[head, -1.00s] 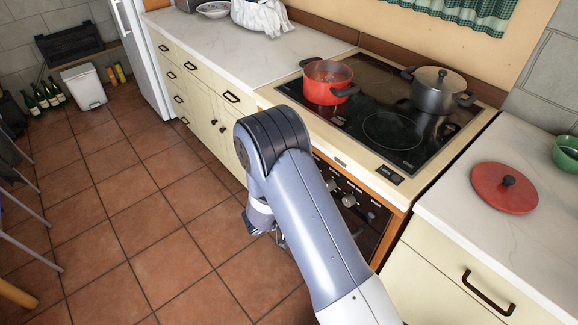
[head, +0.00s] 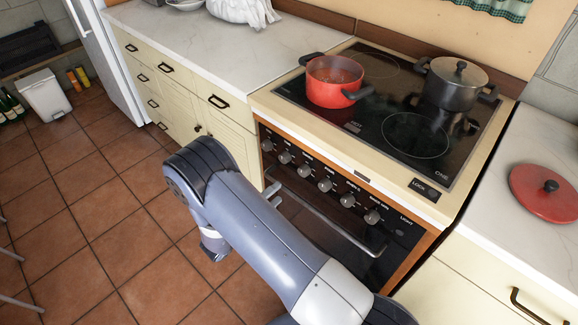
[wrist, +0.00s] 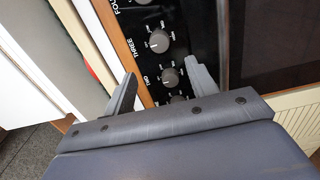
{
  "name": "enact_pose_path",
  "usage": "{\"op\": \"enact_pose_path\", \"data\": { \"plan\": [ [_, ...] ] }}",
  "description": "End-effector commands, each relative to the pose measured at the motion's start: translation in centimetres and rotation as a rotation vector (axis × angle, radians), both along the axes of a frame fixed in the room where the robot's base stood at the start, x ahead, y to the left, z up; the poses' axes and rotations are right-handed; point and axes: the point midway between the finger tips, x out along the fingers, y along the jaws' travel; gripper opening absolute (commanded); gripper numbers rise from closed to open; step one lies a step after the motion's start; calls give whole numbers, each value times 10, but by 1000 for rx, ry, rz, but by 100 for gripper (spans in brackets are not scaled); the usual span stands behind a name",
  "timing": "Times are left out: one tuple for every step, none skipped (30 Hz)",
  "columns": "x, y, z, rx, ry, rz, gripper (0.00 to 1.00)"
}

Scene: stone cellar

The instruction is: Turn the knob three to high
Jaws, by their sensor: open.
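Knob three (wrist: 159,41), dark with a silvery face, sits on the black stove panel in the wrist view, beside the printed word THREE. I cannot read its setting. Knob two (wrist: 171,77) is below it in that picture, beside the word TWO. My gripper (wrist: 163,70) is open and empty. Its fingertips appear on either side of knob two in the picture, with knob three just above that gap; I cannot tell the distance to the panel. In the head view my arm mostly hides the gripper at the left of the knob row, whose labels are too small to read.
A red pot (head: 336,82) and a dark lidded pot (head: 452,88) stand on the black hob (head: 385,105). The oven handle (head: 330,220) runs below the knobs. A red lid (head: 546,192) lies on the right counter. The tiled floor (head: 110,205) at left is clear.

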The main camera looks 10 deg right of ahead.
Motion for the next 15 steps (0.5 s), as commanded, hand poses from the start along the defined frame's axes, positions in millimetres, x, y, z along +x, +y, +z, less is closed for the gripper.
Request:
{"op": "enact_pose_path", "data": {
  "plan": [
    [1, -2, 0, -1, 1, -2, 55],
    [2, -4, 0, -1, 1, -2, 55],
    [5, -7, 1, -1, 1, -3, 55],
    [7, -10, 1, -1, 1, -3, 55],
    [9, -14, 1, -1, 1, -4, 55],
    [13, -19, 1, -1, 1, -5, 55],
    [16, -24, 1, -1, 1, -5, 55],
    [19, -28, 1, 1, 1, -6, 55],
    [23, -34, 1, 1, 1, -6, 55],
    [26, -39, 1, 0, 1, -6, 55],
    [30, -44, 1, 0, 1, -6, 55],
    [34, -50, 1, 0, 1, -6, 55],
    [37, -54, 1, 1, 1, -6, 55],
    [40, -58, 1, 1, 1, -6, 55],
    [44, -63, 1, 1, 1, -5, 55]
  ]
}}
